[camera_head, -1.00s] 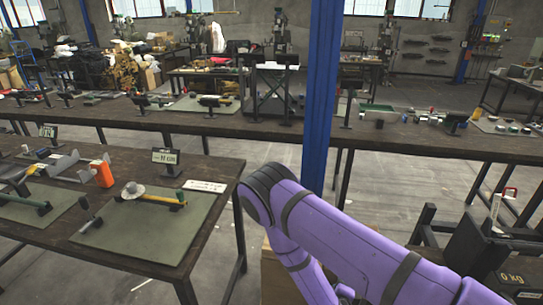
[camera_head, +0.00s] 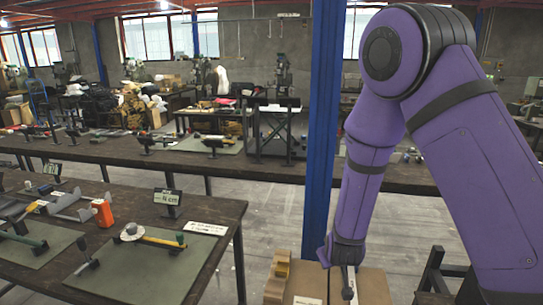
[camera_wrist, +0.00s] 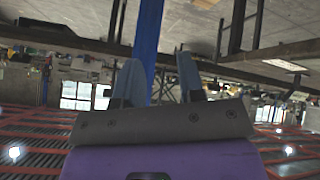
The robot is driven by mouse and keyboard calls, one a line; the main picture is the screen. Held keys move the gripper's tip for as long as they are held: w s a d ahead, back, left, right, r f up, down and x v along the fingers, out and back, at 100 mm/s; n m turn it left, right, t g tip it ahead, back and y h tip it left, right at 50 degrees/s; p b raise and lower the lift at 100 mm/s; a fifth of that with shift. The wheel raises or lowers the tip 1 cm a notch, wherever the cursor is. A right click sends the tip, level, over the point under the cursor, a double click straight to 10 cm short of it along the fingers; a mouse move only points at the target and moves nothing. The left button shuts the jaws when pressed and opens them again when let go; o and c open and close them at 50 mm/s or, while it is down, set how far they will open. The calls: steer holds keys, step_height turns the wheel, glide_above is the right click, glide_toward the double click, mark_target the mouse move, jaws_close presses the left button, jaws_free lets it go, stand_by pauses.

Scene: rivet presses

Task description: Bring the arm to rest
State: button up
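My purple arm rises at the right of the head view, bends at a high elbow, and its forearm hangs down. My gripper (camera_head: 347,284) is at the lower end, small and partly unclear in this view, in front of cardboard boxes. In the wrist view my gripper (camera_wrist: 159,68) shows two fingers spread apart with nothing between them. The wrist picture appears upside down, with roof beams at the bottom.
A blue post (camera_head: 321,130) stands close to the forearm's left. Cardboard boxes (camera_head: 375,288) are behind the gripper. A workbench (camera_head: 222,222) with tools on mats is at left. A long bench (camera_head: 270,172) crosses behind.

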steer(key=s+d+r+m+y, duration=0.1)
steer(key=s+d+r, duration=0.15)
steer(key=r, duration=0.55)
steer(key=s+d+r+g+y, duration=0.1)
steer(key=s+r, duration=0.3)
steer(key=r, duration=0.4)
steer(key=s+d+r+m+y, duration=0.1)
steer(key=s+d+r, duration=0.15)
steer(key=r, duration=0.55)
steer(key=s+d+r, duration=0.2)
steer(key=s+r, duration=0.1)
steer(key=s, duration=0.4)
steer(key=s+d+r+m+g+h, duration=0.1)
steer(key=s+d+r, duration=0.1)
steer(key=s+r, duration=0.2)
steer(key=s+d+r+h, duration=0.1)
steer(key=s+r, duration=0.3)
steer(key=s, duration=0.6)
steer(key=shift+s+d+g, duration=0.35)
steer(key=shift+d+g, duration=0.05)
steer(key=shift+d, duration=0.5)
